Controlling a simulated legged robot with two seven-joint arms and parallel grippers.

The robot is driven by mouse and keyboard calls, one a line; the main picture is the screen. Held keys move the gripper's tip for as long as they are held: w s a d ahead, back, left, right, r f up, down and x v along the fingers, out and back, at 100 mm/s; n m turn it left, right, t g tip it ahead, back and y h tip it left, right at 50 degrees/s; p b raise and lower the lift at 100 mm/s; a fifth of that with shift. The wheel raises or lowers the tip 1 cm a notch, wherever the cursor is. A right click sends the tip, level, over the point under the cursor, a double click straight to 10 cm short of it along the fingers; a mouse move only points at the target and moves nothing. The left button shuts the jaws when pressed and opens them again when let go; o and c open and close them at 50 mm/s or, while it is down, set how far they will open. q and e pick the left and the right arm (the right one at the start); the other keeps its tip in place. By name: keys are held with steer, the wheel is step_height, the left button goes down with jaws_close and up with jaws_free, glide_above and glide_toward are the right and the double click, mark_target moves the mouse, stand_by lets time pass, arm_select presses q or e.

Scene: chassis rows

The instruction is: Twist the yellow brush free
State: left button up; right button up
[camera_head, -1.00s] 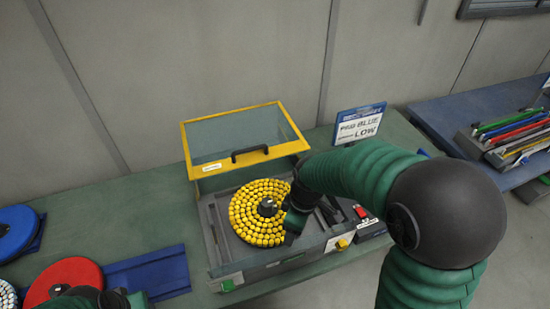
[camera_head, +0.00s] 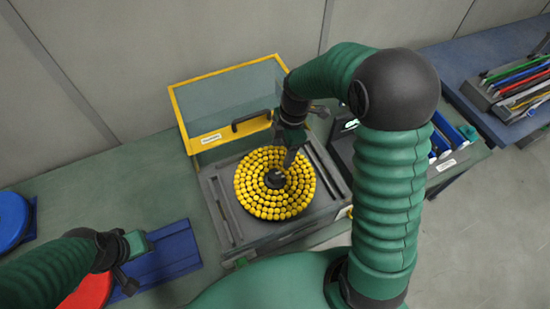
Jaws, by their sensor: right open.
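The yellow brush (camera_head: 250,185) is a round disc covered in rings of yellow tufts, with a dark hub (camera_head: 275,178) at its middle. It lies flat in a grey open-topped machine (camera_head: 222,212) whose yellow-framed clear lid (camera_head: 228,95) is raised. My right gripper (camera_head: 289,158) points down over the brush, just above and slightly right of the hub. Its jaws are open; whether they touch the hub I cannot tell. My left gripper (camera_head: 140,243) is low at the left, above a blue tray and away from the brush. Its fingers are too unclear to read.
A red disc (camera_head: 90,291) and a blue tray (camera_head: 170,254) lie left of the machine; a blue disc (camera_head: 12,220) is at the far left edge. A blue bin (camera_head: 440,145) stands at right. A side table (camera_head: 470,65) holds a rack of coloured strips (camera_head: 515,90).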

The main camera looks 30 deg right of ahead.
mark_target(275, 173)
steer(key=f, duration=0.2)
steer(key=s+a+f+p, duration=0.1)
steer(key=shift+f, duration=0.35)
steer(key=f, duration=0.3)
steer(key=w+f+p, duration=0.1)
steer(key=f, duration=0.2)
steer(key=w+a+f, duration=0.1)
steer(key=f, duration=0.2)
steer(key=shift+f+p, duration=0.25)
steer(key=shift+p, duration=0.15)
steer(key=shift+s+f, duration=0.15)
steer(key=shift+f, duration=0.1)
steer(key=shift+s+a+f, duration=0.1)
steer(key=shift+s, duration=0.15)
steer(key=shift+w+f, duration=0.1)
steer(key=shift+w, duration=0.2)
steer(key=c, duration=0.6)
steer(key=shift+s, duration=0.1)
steer(key=c, duration=0.7)
arm_select(q)
steer(key=v, duration=0.3)
steer(key=shift+w+r, duration=0.15)
steer(key=shift+w, duration=0.15)
arm_select(e)
jaws_close()
